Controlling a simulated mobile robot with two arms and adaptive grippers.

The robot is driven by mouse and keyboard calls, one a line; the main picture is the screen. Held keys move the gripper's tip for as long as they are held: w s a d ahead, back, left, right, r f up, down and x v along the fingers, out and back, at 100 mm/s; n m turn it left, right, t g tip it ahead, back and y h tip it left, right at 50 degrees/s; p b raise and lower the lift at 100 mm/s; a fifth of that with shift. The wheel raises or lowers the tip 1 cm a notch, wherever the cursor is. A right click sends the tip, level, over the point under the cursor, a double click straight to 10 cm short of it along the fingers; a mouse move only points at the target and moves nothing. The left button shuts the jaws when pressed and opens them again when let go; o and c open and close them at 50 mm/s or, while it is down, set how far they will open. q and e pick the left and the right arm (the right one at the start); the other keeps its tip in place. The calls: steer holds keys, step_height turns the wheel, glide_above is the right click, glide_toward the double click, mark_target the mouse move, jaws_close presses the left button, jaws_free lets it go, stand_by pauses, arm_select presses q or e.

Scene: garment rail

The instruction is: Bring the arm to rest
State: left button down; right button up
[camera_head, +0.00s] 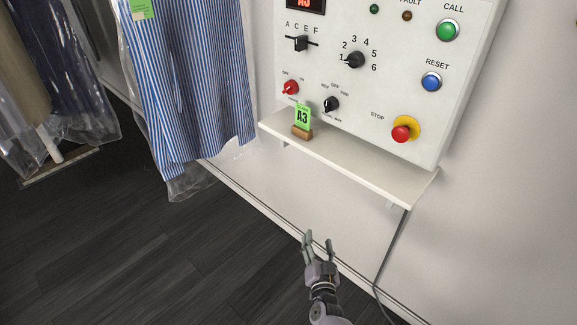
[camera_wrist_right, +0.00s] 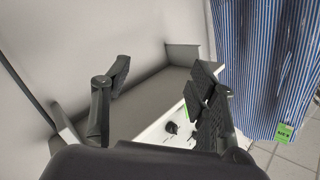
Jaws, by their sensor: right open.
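My right gripper (camera_head: 318,243) is open and empty in the head view, below the white shelf and apart from everything. In the right wrist view its two dark fingers (camera_wrist_right: 160,88) stand apart with nothing between them. My left gripper is not in view. A white control panel (camera_head: 385,85) on the wall carries switches, a green call button, a blue reset button and a red stop button on a yellow base. A green card marked A3 (camera_head: 302,116) stands in a wooden holder on the shelf (camera_head: 350,165).
A blue-striped garment (camera_head: 200,80) in clear plastic hangs left of the panel and also shows in the right wrist view (camera_wrist_right: 265,60). Darker bagged garments (camera_head: 65,65) hang further left. A cable (camera_head: 390,255) runs down from the shelf. The dark floor (camera_head: 130,255) at lower left is clear.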

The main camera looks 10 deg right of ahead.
steer(key=s+a+f+n+g+y, duration=0.3)
steer(key=s+f+n+g+y, duration=0.3)
steer(key=s+f, duration=1.4)
steer(key=s+d+f+n+g, duration=0.1)
steer(key=s+f+g, duration=0.2)
steer(key=s, duration=0.6)
steer(key=s+d+f+n+g+h, duration=0.1)
steer(key=s+f, duration=0.4)
steer(key=s, duration=0.5)
steer(key=s+d+f+n+g+h, duration=0.1)
steer(key=s+f+g, duration=0.3)
steer(key=s, duration=0.6)
steer(key=shift+s+d+f+n+g, duration=0.25)
steer(key=shift+d+n+g, duration=0.45)
steer(key=shift+g, duration=0.2)
